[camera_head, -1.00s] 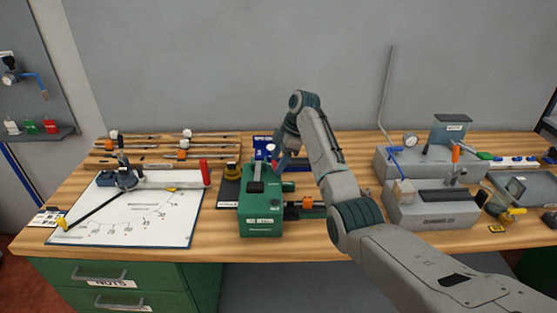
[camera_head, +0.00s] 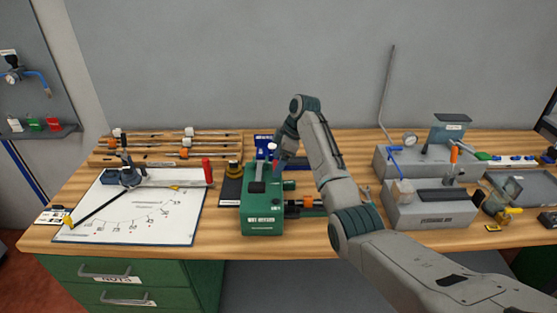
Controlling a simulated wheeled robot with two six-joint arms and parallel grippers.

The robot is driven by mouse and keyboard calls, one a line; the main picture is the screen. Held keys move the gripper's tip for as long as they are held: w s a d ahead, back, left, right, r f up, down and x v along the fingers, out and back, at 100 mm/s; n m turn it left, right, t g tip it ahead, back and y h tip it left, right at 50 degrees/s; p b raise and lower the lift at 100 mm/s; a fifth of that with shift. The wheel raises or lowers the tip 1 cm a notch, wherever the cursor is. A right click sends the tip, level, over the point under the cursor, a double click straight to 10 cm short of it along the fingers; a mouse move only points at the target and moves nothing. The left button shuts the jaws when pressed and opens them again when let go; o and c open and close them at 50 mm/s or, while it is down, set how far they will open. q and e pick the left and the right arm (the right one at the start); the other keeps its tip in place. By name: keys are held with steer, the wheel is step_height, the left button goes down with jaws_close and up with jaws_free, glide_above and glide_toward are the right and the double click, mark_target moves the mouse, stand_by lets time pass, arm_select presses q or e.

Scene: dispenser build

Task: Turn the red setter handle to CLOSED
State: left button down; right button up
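The green setter box (camera_head: 262,212), with a label on its front, stands on the bench in the middle. A small red part (camera_head: 275,163), which looks like the setter's handle, shows above its back end. My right gripper (camera_head: 277,155) is at this red part, pointing down from the arm. The fingers are small and partly hidden, so I cannot tell whether they grip it or whether they are open. The handle's lower part and any CLOSED mark cannot be made out. My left gripper is not in view.
A white board (camera_head: 120,222) with a scale and a red-handled bar (camera_head: 207,171) lies at left. A wooden rack (camera_head: 165,157) stands behind it. A black-based fixture (camera_head: 231,187) sits close left of the setter. Grey machines (camera_head: 430,212) stand at right, beyond my arm.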

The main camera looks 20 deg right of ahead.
steer(key=b+v, duration=0.1)
steer(key=v, duration=1)
steer(key=shift+f, duration=0.2)
